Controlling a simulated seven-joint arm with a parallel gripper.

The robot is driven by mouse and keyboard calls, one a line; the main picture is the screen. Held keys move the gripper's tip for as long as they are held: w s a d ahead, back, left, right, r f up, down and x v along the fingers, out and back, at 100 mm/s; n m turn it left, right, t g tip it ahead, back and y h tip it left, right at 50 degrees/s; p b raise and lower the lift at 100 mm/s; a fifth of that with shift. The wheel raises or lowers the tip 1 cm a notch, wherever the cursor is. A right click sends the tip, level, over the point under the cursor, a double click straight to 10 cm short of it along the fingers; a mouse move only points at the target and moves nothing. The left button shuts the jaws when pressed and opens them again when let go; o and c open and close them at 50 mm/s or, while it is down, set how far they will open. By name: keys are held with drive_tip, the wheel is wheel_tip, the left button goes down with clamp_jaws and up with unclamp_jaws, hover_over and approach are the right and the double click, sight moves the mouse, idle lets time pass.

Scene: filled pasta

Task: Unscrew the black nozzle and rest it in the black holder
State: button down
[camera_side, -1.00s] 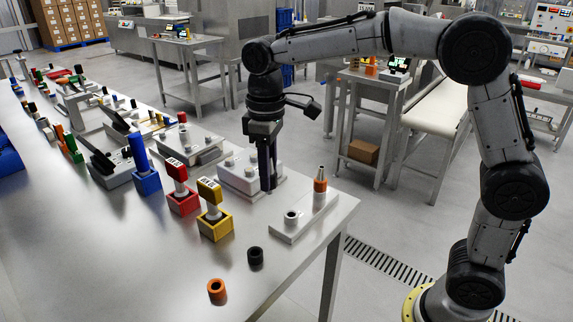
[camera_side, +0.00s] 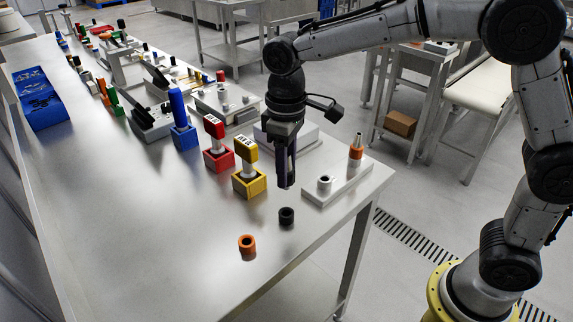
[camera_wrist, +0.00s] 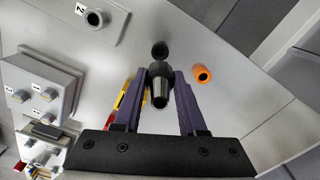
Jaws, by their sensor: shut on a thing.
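My gripper (camera_side: 286,184) points down over the table, just above and behind the black holder (camera_side: 286,216), a small dark ring on the tabletop. In the wrist view my gripper (camera_wrist: 160,82) is shut on the black nozzle (camera_wrist: 160,88), which has a dark collar and a metallic tapered tip. The nozzle is apart from the steel plate (camera_side: 312,197). The black holder (camera_wrist: 159,48) shows just beyond the nozzle in the wrist view. In the side view the fingers mostly hide the nozzle.
An orange ring holder (camera_side: 247,245) stands left of the black one. The plate carries a bare grey post (camera_side: 325,183) and an orange-collared nozzle (camera_side: 356,148). Yellow (camera_side: 249,183) and red (camera_side: 219,160) blocks with labelled handles stand left of my gripper.

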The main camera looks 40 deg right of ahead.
drive_tip(key=shift+f, duration=0.1)
drive_tip(key=shift+f, duration=2.8)
drive_tip(key=shift+f, duration=1.75)
drive_tip(key=shift+c, duration=0.8)
unclamp_jaws()
drive_tip(key=shift+r, duration=0.15)
drive_tip(key=shift+r, duration=3.55)
